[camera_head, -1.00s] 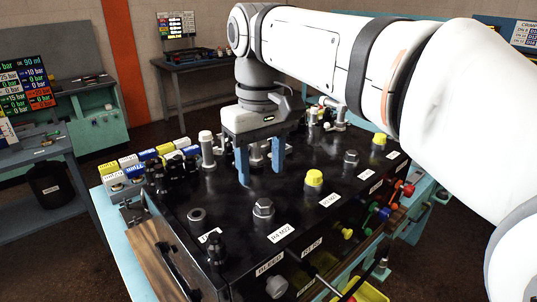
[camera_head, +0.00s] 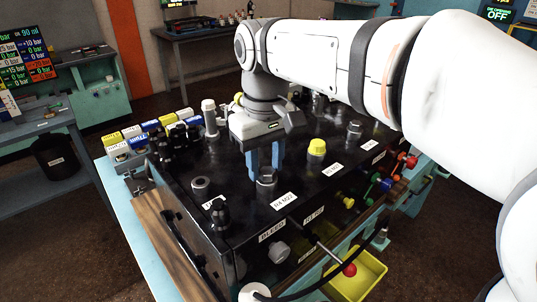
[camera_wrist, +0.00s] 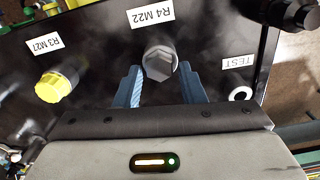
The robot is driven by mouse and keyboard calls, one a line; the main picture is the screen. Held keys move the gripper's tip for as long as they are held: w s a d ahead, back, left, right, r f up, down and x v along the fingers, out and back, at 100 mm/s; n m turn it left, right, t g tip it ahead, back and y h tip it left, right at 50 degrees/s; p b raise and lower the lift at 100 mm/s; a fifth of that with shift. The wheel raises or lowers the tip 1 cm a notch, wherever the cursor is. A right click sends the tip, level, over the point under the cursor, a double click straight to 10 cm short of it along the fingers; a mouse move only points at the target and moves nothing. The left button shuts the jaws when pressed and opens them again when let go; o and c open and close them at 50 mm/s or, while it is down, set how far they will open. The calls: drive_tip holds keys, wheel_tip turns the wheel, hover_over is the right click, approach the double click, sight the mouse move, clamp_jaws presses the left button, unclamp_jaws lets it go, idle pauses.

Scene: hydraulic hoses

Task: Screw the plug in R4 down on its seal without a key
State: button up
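The R4 plug is a grey metal hex plug (camera_head: 266,183) in the black block's top, beside the label R4 M22 (camera_head: 284,201). In the wrist view the hex plug (camera_wrist: 160,62) stands upper centre, just below its label. My gripper (camera_head: 264,169) is right at the plug, pointing down. In the wrist view the two blue fingers of my gripper (camera_wrist: 159,68) are apart, one on each side of the plug, with visible gaps. No clear contact shows. The seal under the plug is hidden, so I cannot tell how far down it sits.
A yellow plug (camera_wrist: 60,82) at R3 M27 and an open TEST port (camera_wrist: 240,93) flank R4. A black fitting (camera_head: 220,214) stands near the block's front left corner. A yellow bin (camera_head: 357,276) and a red-ended lever (camera_head: 349,269) are at the front.

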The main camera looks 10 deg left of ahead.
sight(267, 168)
drive_tip(key=c, duration=0.7)
drive_tip(key=shift+d+m, duration=0.1)
drive_tip(key=shift+m, duration=1.4)
clamp_jaws()
drive_tip(key=o, duration=1.1)
unclamp_jaws()
drive_tip(key=shift+c, duration=0.2)
wheel_tip(267, 168, up, 8)
drive_tip(key=shift+w+f, duration=0.1)
drive_tip(key=shift+f, duration=0.05)
